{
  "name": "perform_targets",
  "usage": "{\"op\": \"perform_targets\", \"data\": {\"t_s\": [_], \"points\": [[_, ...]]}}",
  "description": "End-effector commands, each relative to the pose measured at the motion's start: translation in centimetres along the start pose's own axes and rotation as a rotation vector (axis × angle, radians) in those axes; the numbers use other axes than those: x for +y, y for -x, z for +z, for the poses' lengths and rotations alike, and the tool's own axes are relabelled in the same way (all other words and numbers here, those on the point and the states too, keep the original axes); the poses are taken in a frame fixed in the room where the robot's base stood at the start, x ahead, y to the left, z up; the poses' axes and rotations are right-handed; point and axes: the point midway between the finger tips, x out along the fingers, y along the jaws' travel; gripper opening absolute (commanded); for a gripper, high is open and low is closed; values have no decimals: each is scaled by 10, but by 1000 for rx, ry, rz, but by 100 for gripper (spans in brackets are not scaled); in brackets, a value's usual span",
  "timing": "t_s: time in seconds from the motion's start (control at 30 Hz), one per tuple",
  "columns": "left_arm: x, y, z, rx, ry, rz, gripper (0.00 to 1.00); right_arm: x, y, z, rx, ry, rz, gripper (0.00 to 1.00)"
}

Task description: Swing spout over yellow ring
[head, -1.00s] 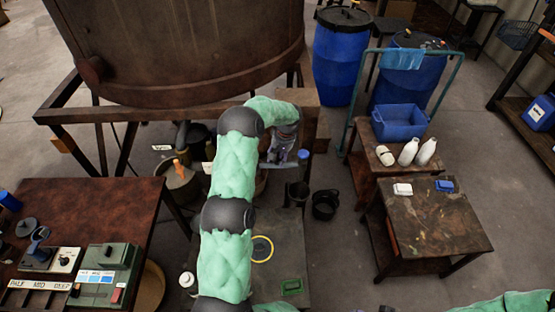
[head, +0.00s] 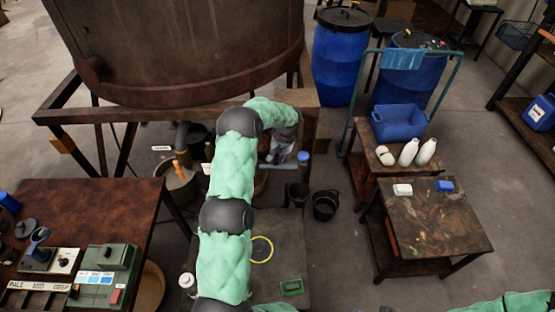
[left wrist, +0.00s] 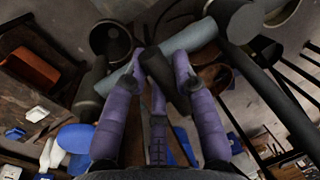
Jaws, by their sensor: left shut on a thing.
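The yellow ring (head: 261,249) lies flat on the dark low stand, partly beside my left arm. My left gripper (head: 283,152) is low under the vat's right side, mostly behind its own wrist. In the left wrist view, its purple fingers (left wrist: 160,62) are shut on a short dark grip (left wrist: 161,78). A grey pipe, seemingly the spout (left wrist: 196,38), runs slantwise just beyond the fingertips. How grip and pipe join is hidden. In the head view, the spout cannot be made out clearly and the gripper is well behind the ring. My right gripper is out of view.
The large rusty vat (head: 180,45) and its frame (head: 75,118) stand above and left of the gripper. A grey bucket (head: 180,188) is at left, a black bucket (head: 325,205) at right. A blue-topped piece (head: 303,158) stands close right of the gripper. The stand (head: 285,225) has bare room.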

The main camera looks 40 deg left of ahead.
Motion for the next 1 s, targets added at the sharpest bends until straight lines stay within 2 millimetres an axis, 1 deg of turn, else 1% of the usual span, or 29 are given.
{"op": "perform_targets", "data": {"t_s": [0.03,0.17,0.47,0.77,1.0], "points": [[-2,-2,5,-6,-20,-5,0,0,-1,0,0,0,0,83],[-3,-3,13,7,-95,-5,0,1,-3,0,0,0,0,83],[-12,-5,38,55,-353,-4,0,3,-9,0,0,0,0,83],[-28,-8,60,111,-632,-3,0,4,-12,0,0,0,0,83],[-46,-11,74,155,-855,-1,0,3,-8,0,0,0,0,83]]}}
